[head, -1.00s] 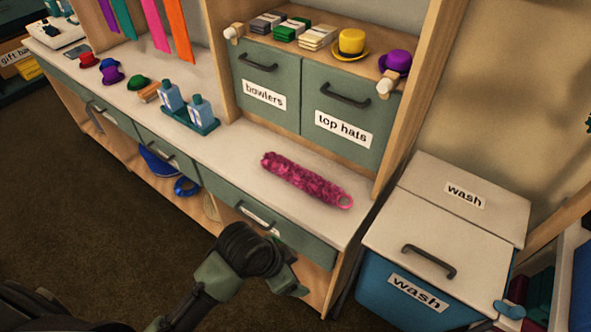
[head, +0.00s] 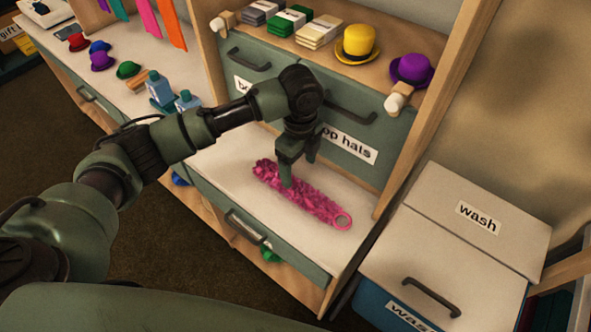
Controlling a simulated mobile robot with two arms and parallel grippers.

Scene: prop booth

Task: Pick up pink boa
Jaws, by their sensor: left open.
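The pink boa (head: 312,201) lies on the white counter, a fluffy magenta roll with a pink ring at its right end. My left gripper (head: 298,172) is above the boa's left half, pointing down, with its fingers apart. One finger overlaps the boa in the picture; I cannot tell whether it touches. My left arm comes in from the left across the counter and hides part of the bottles and drawer labels. My right gripper does not show.
Two green drawers, one labelled top hats (head: 347,145), stand behind the boa. A yellow hat (head: 358,44) and a purple hat (head: 411,70) sit on the shelf above. A wash bin (head: 470,235) stands at the right. Blue bottles (head: 160,88) stand left on the counter.

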